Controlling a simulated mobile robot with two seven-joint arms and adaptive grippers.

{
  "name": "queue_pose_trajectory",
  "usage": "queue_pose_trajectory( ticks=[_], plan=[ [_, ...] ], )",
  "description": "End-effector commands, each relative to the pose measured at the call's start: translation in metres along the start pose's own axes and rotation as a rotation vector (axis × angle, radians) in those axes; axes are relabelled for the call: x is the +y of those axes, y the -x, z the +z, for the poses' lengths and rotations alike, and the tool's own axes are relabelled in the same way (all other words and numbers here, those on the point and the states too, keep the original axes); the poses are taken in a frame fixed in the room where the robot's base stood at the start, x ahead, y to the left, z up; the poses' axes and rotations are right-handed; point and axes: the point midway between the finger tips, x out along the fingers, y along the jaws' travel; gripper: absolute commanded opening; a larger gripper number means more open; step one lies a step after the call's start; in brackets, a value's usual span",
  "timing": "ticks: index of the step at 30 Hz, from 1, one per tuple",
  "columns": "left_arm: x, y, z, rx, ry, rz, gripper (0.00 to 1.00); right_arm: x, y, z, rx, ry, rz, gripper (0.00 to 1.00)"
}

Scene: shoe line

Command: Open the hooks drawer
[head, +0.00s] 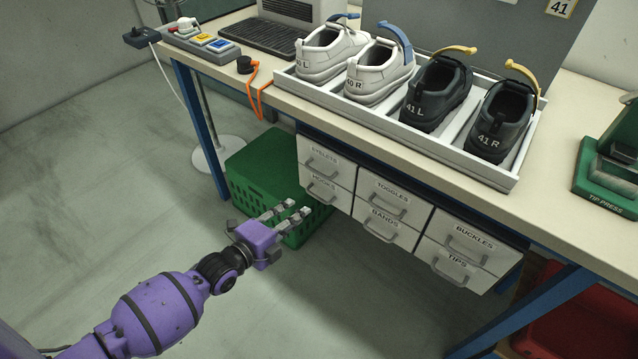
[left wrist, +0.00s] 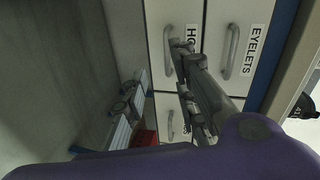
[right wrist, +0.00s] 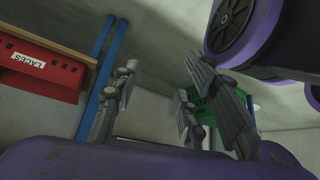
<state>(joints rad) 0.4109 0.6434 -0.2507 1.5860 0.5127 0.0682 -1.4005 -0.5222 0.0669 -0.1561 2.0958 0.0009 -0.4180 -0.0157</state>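The hooks drawer (head: 341,198) is the lower left front of the white drawer block under the bench, labelled HOOKS, with a grey bar handle (head: 321,191). It looks shut, flush with its neighbours. In the left wrist view its handle (left wrist: 168,50) shows beside a label partly hidden by a finger. My left gripper (head: 298,208) is open and empty, its fingers pointing at the drawer, a little below and in front of the handle; contact is not visible. My right gripper (right wrist: 157,75) is open and empty, seen only in the right wrist view, away from the drawers.
The eyelets drawer (head: 316,152) sits directly above, the bands drawer (head: 385,228) to the right. A green crate (head: 262,170) stands on the floor behind my left gripper. The bench (head: 400,155) overhangs, holding a shoe tray (head: 375,127). A red LACES bin (right wrist: 40,78) shows in the right wrist view.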

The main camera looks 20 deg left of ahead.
Motion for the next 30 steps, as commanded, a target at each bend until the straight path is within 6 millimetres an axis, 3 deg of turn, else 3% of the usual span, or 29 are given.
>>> queue_pose_trajectory(
  ticks=[4,8,13,21,30],
  plan=[
    [-0.006,0.0,-0.001,0.001,-0.121,-0.027,0.26,-0.002,0.001,-0.01,0.017,-0.002,-0.002,0.4],
    [-0.006,-0.009,-0.001,0.001,-0.151,-0.029,0.26,0.0,0.001,0.004,-0.007,0.003,0.001,0.4],
    [-0.006,-0.036,-0.001,0.001,-0.15,-0.028,0.26,0.004,0.001,0.02,-0.035,0.005,0.005,0.4],
    [-0.007,-0.071,-0.002,0.001,-0.147,-0.027,0.26,0.001,-0.006,0.013,-0.017,-0.002,0.001,0.4],
    [-0.008,-0.077,-0.002,0.001,-0.148,-0.027,0.26,0.0,-0.007,0.01,-0.012,-0.005,0.0,0.4]
  ],
)
